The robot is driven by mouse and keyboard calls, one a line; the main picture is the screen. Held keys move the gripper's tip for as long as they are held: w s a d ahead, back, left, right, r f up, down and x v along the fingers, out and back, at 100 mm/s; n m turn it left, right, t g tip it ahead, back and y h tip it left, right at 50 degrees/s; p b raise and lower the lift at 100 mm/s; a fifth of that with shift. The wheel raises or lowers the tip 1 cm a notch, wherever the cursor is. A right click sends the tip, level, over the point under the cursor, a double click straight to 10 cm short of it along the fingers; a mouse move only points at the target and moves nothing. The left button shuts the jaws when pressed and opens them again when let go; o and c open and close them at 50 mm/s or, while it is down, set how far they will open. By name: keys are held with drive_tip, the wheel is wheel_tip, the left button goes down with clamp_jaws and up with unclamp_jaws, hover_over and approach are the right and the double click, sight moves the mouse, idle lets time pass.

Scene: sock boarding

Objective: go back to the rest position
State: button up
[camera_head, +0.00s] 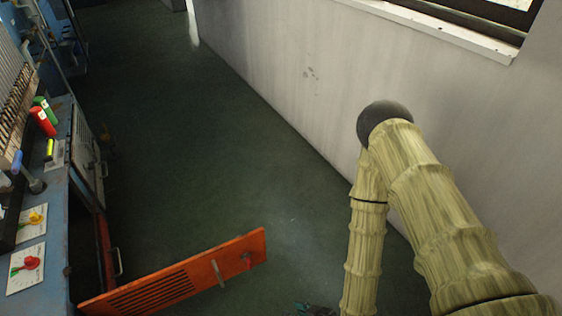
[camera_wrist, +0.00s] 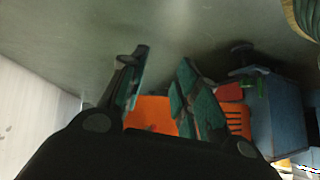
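My gripper (camera_wrist: 163,62) shows in the wrist view with its two teal-padded fingers apart. Nothing is held between them; the floor and an orange panel (camera_wrist: 152,115) show behind the gap. In the head view only a small part of my gripper (camera_head: 315,309) shows at the bottom edge, just right of the orange panel (camera_head: 190,278). My arm, in a pale yellow ribbed cover, is bent on the right, with its dark elbow near the wall.
A blue machine (camera_head: 48,262) stands along the left, with red and green items (camera_head: 42,117) and small cards on it. The orange panel juts out from it over the floor. A pale wall (camera_head: 290,75) runs close to my arm. The dark green floor (camera_head: 190,150) between is clear.

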drive_tip(key=s+d+r+m+g+h, duration=0.1)
drive_tip(key=s+d+m+g+h, duration=0.3)
drive_tip(key=d, duration=0.5)
drive_tip(key=s+d+m+g+h, duration=0.2)
drive_tip(key=s+d+m+h, duration=0.15)
drive_tip(key=s+d, duration=0.4)
wheel_tip(320, 180, up, 29)
drive_tip(key=w+d+p, duration=0.1)
drive_tip(key=w+p, duration=0.1)
drive_tip(key=p, duration=2.7)
drive_tip(key=shift+d+r, duration=0.15)
drive_tip(key=shift+d, duration=0.1)
drive_tip(key=shift+w+a+y, duration=0.1)
drive_tip(key=shift+y, duration=0.15)
